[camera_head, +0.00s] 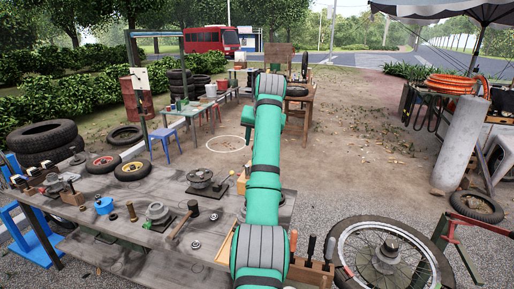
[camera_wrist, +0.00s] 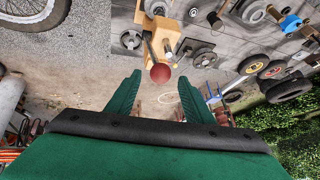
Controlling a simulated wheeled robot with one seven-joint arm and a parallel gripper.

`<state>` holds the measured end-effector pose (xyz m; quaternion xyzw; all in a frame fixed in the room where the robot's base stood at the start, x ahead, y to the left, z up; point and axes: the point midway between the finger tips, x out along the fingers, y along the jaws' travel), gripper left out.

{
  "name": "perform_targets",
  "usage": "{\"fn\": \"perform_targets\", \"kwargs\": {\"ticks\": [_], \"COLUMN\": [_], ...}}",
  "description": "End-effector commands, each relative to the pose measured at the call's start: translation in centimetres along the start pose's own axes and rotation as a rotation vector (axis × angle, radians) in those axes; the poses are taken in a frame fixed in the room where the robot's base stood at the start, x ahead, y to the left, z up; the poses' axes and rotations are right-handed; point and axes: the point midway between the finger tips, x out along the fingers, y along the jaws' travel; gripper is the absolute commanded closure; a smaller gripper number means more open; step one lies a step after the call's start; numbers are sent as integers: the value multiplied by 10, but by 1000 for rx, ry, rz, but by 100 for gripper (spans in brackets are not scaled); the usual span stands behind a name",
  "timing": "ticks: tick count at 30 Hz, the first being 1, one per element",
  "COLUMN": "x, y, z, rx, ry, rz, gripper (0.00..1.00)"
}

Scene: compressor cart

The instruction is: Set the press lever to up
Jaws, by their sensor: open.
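The press (camera_wrist: 157,40) is a yellow-tan block on the grey bench, at top centre of the wrist view. Its dark lever ends in a round red knob (camera_wrist: 160,73). In the wrist view the knob lies between and just beyond the tips of my gripper (camera_wrist: 162,80). The green fingers are open, with nothing held between them; I cannot tell whether either touches the knob. In the head view my green arm hides the gripper and most of the press; a yellowish part (camera_head: 242,184) shows left of the arm.
A spoked wheel (camera_head: 385,258) stands at the lower right. Open dirt ground (camera_head: 350,150) lies beyond the bench.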

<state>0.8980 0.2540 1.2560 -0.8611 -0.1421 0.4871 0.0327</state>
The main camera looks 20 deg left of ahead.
Motion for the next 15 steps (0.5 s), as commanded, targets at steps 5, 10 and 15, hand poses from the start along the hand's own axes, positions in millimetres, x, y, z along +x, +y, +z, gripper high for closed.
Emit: {"fn": "perform_targets", "kwargs": {"ticks": [5, 10, 15], "x": [-34, -54, -61], "y": [0, 0, 0], "z": [-1, -1, 0], "rx": [0, 0, 0], "ry": [3, 3, 2], "rz": [0, 0, 0], "gripper": [53, 53, 53]}}
